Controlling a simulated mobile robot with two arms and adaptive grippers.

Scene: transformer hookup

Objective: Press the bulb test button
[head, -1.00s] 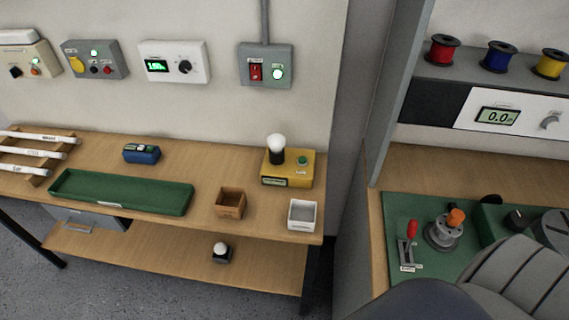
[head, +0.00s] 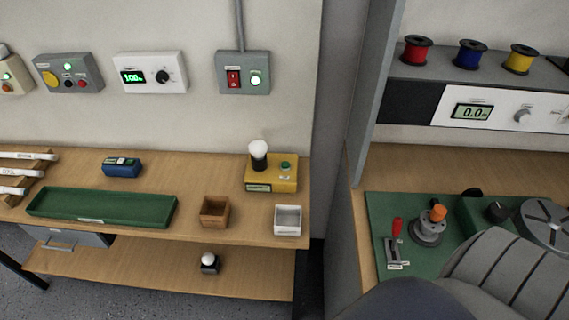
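The yellow bulb tester (head: 272,186) sits at the right end of the wooden bench, near the wall. A white bulb (head: 258,149) stands upright in a black socket on its left part. A green button (head: 285,165) is on top at its right. The bulb looks plain white; I cannot tell whether it is lit. Neither of my grippers shows in the head view. A large grey rounded shape at the bottom right hides part of the right-hand bench.
A wooden box (head: 214,212) and a white box (head: 288,220) stand in front of the tester. A green tray (head: 101,206) lies to the left. Another bulb (head: 209,260) is on the lower shelf. A grey partition (head: 373,90) separates the two benches.

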